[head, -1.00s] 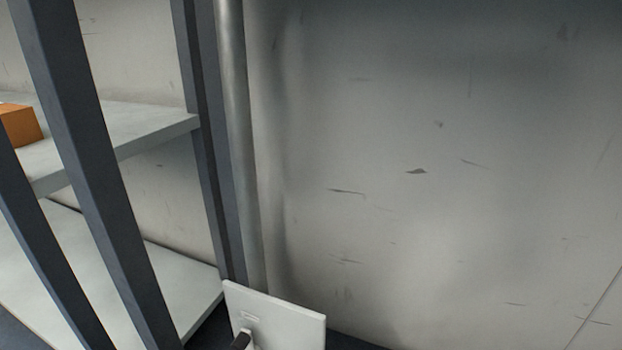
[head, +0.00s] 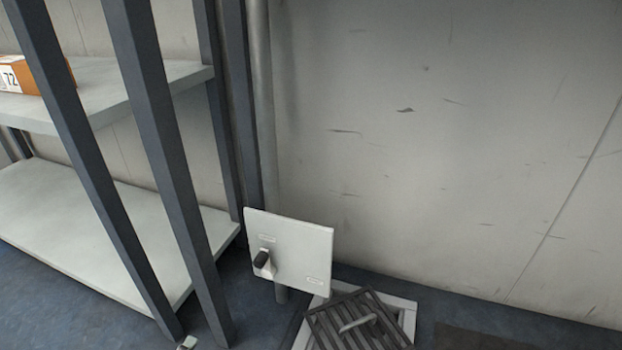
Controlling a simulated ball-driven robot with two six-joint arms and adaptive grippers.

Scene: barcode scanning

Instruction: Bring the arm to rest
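Neither of my grippers nor my arms can be clearly made out in the head view. A small grey piece (head: 187,343) shows at the bottom edge, cut off by the frame, and I cannot tell what it is.
A shelf rack with dark posts (head: 165,160) fills the left, with an orange box (head: 42,76) on its upper shelf (head: 150,82). The lower shelf (head: 70,215) is empty where visible.

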